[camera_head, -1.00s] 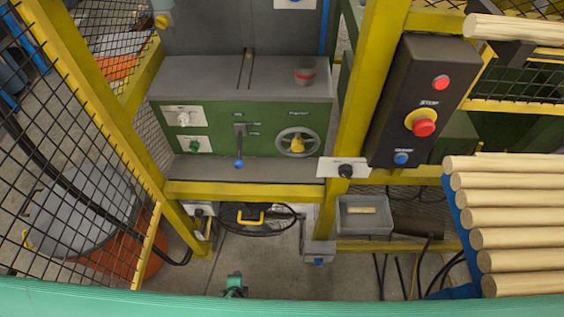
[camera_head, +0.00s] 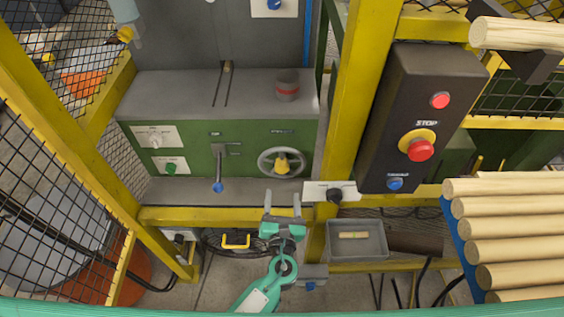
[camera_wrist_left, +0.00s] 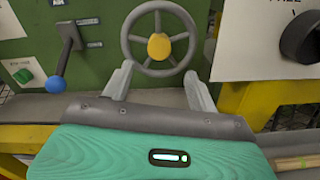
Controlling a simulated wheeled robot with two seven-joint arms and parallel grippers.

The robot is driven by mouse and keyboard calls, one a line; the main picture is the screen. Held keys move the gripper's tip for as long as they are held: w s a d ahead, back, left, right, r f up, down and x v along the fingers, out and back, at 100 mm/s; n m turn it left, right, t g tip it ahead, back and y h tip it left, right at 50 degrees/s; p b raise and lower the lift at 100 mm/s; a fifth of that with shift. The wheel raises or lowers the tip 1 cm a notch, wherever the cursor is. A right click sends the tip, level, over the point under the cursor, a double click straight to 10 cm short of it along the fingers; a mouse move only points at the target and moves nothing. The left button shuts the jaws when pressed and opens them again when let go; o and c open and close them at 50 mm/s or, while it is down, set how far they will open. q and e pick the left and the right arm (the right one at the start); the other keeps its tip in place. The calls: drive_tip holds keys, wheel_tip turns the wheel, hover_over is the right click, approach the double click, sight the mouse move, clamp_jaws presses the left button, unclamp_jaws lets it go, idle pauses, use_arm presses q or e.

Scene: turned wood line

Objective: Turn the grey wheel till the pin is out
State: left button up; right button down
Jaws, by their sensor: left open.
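The grey wheel (camera_head: 261,162) with a yellow hub stands on the front of the green machine panel. It also shows whole in the left wrist view (camera_wrist_left: 128,42), beyond the fingertips. My left gripper (camera_head: 283,197) is open and empty, its two fingers pointing up at the panel, just below the wheel. In the left wrist view the fingers (camera_wrist_left: 160,84) stand apart below the wheel's lower rim; contact cannot be told. I cannot identify the pin for sure; a small tan piece (camera_head: 227,66) sits at the far end of the slot on the grey machine top. My right gripper is out of view.
Left of the wheel is a lever with a blue knob (camera_head: 218,187). A black knob on a white plate (camera_head: 334,195) is at right. A yellow rail (camera_head: 180,215) runs below the panel. A control box with a red stop button (camera_head: 420,150) and wooden rods (camera_head: 510,208) stand further right.

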sight(282, 170)
use_arm(q)
drive_tip(key=w+p, duration=0.1)
drive_tip(key=w, duration=1.1)
drive_tip(key=shift+p, duration=0.35)
drive_tip(key=shift+w, duration=0.65)
